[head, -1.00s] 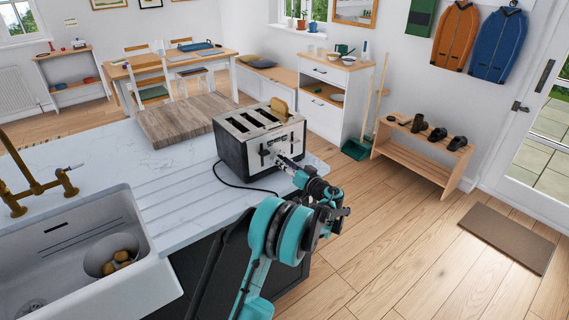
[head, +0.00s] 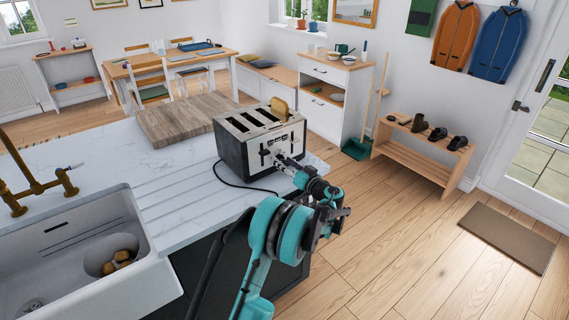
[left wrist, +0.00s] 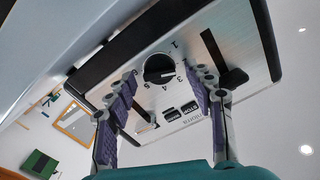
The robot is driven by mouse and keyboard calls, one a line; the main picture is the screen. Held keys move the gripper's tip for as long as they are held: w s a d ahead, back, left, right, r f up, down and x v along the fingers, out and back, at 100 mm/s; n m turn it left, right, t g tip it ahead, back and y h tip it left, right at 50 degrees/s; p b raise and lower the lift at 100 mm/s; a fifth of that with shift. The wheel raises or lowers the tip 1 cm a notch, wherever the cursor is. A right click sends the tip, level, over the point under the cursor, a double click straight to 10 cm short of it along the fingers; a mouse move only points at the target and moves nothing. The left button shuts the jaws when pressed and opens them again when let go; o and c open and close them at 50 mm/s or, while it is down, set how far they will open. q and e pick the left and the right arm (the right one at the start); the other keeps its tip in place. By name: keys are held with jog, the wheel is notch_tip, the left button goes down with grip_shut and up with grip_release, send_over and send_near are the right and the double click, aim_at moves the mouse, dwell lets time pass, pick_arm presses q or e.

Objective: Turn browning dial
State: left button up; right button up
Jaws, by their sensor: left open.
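The toaster (head: 258,138) stands on the white counter near its right end, with a slice of bread (head: 279,108) sticking up from one slot. In the left wrist view its steel control face shows the black browning dial (left wrist: 159,69), with numbers around it. A slider lever (left wrist: 222,57) and small buttons (left wrist: 181,112) are on the same face. My left gripper (left wrist: 168,92) is open in front of this face, its two purple-padded fingers on either side of the dial in the picture. I cannot tell whether a finger touches the face. My right gripper is not in view.
A wooden board (head: 187,119) lies on the counter behind the toaster. The black cord (head: 228,184) runs along the counter beside it. The sink (head: 75,245) with a brass tap (head: 35,180) is at the left.

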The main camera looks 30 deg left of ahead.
pick_arm(q)
jog(key=v, duration=1.2)
jog(key=s+d+r+m+h, duration=0.1)
jog(key=s+m+h, duration=0.1)
jog(key=s+h, duration=0.35)
jog(key=s+d+r+m+h, duration=0.1)
jog(key=s+r+m+h, duration=0.1)
jog(key=s, duration=0.6)
jog(key=s+d+f+m+h, duration=0.2)
jog(key=s+d+h, duration=0.2)
jog(key=s+d, duration=0.3)
jog(key=s+d+f+m+h, duration=0.3)
jog(key=s+d+h, duration=0.2)
jog(key=s, duration=0.8)
jog(key=shift+s+d+f, duration=0.2)
jog(key=shift+s+d, duration=0.1)
jog(key=shift+d, duration=0.75)
